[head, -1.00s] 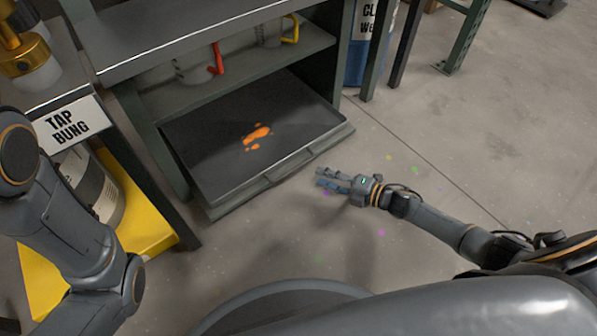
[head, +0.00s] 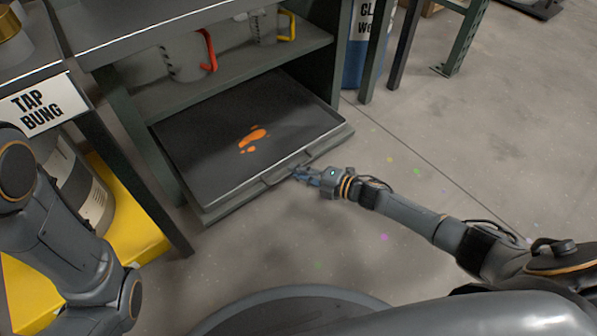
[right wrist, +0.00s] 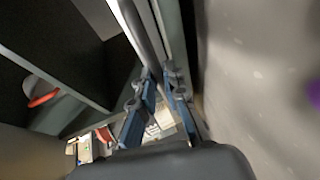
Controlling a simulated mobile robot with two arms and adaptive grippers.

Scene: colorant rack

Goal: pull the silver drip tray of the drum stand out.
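The drip tray (head: 215,160) is a wide, shallow grey tray with a dark floor, a pale metal rim and an orange spill, low in the dark green stand. Its front edge, with a handle (head: 277,176), faces me. My right gripper (head: 303,174) is at the right end of this handle. In the right wrist view, its two blue-grey fingers (right wrist: 160,78) are apart, and a silver bar (right wrist: 138,30) runs up from between the tips. Contact with the bar is unclear. My left arm shows at the left; its gripper is out of view.
A shelf (head: 225,70) with jugs with red (head: 209,50) and yellow (head: 288,25) handles is above the tray. A TAP BUNG sign (head: 40,105) and a yellow base (head: 135,225) are at the left. A blue drum (head: 355,65) stands behind. The floor before the tray is clear.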

